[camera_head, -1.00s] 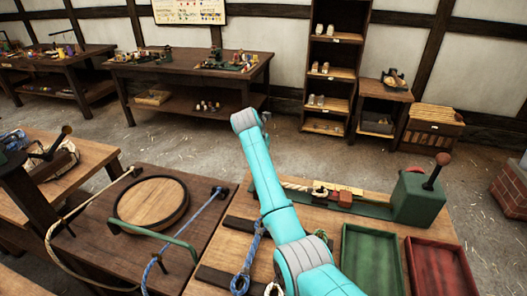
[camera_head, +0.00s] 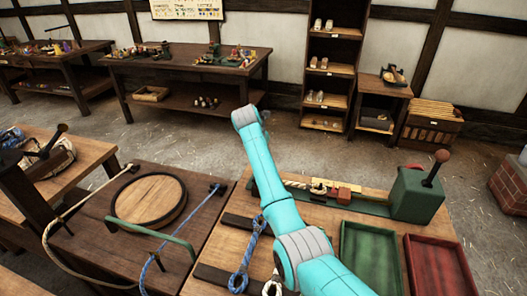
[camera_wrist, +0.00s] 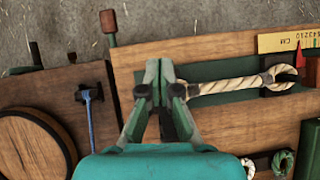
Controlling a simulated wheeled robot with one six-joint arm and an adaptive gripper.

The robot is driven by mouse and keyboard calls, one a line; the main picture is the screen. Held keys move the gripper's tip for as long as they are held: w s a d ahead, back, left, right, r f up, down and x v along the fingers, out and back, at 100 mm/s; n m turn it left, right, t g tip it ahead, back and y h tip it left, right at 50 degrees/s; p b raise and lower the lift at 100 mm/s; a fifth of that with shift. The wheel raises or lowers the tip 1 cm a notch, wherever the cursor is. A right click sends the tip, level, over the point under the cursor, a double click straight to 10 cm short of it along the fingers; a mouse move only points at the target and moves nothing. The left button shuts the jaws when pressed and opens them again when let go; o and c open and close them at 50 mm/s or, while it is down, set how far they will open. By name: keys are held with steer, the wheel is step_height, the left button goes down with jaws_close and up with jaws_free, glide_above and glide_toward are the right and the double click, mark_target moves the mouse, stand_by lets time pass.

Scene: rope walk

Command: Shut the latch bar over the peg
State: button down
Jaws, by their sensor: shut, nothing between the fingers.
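In the wrist view my gripper (camera_wrist: 163,68) is shut and empty, over the left end of the long green base (camera_wrist: 222,72). A dark green bar with a red grip (camera_wrist: 108,22), which looks like the latch bar, sticks out past the table's far edge, left of my fingertips and apart from them. No peg shows clearly at this end; my fingers may hide it. A pale rope (camera_wrist: 228,86) runs right from beside my fingers to an eye at a dark fitting. In the head view my arm hides the gripper and the bar; the green base (camera_head: 375,208) shows right of it.
A green box with a lever (camera_head: 416,194) stands at the base's right end. A green tray (camera_head: 370,258) and a red tray (camera_head: 438,265) lie in front. A round wooden lid (camera_head: 150,200) and blue rope (camera_head: 185,222) are on the left table. A yellow scale (camera_wrist: 288,40) lies behind the rope's eye.

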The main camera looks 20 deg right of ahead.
steer(key=v, duration=1.2)
